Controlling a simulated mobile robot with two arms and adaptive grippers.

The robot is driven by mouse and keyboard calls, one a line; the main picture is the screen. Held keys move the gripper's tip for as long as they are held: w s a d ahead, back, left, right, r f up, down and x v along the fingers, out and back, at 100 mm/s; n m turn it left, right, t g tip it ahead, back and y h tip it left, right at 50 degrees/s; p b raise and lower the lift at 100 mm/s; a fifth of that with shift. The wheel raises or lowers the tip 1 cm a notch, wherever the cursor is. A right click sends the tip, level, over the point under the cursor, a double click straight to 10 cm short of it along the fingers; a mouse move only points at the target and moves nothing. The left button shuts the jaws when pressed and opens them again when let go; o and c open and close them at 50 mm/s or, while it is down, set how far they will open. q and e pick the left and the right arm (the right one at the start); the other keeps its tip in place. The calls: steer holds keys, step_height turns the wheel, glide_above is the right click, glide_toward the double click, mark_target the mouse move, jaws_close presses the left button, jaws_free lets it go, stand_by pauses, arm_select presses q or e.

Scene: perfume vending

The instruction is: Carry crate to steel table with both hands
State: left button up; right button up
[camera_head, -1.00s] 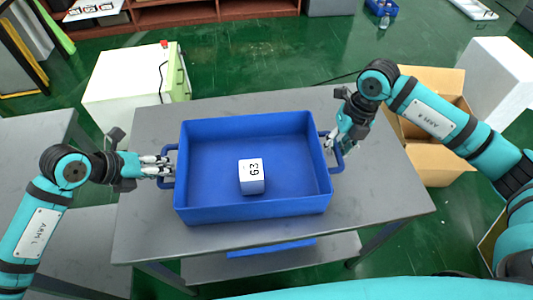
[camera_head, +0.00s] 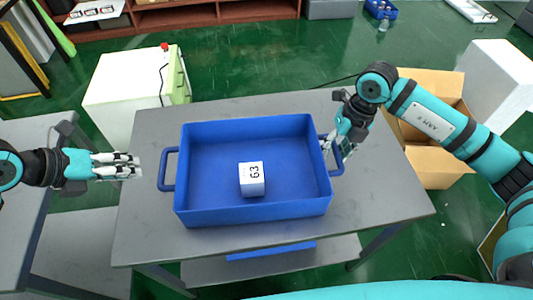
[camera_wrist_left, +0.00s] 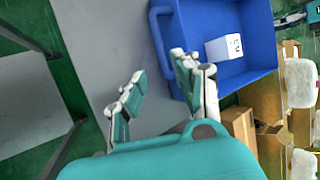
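The blue crate (camera_head: 252,212) stands on the grey steel table (camera_head: 385,195), with a white box marked 63 (camera_head: 252,180) inside it. The crate has a handle at each end. My left gripper (camera_head: 137,165) is open and empty, to the left of the crate's left handle (camera_head: 165,170) and clear of it. In the left wrist view its two fingers (camera_wrist_left: 158,90) are spread apart near the crate (camera_wrist_left: 258,66). My right gripper (camera_head: 334,150) is at the right handle (camera_head: 338,160); whether its fingers are closed on it is hidden.
Another grey table (camera_head: 22,205) stands to the left. A white cabinet (camera_head: 120,85) with a red button is behind the table. An open cardboard box (camera_head: 440,165) and a white block (camera_head: 500,85) are on the right. The green floor behind is partly clear.

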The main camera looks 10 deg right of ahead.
steer(key=shift+r, duration=0.35)
arm_select(q)
steer(key=shift+v, duration=0.8)
arm_select(e)
step_height(320, 180, up, 11)
steer(key=d, duration=0.2)
steer(key=shift+s+d, duration=0.1)
steer(key=shift+d, duration=0.05)
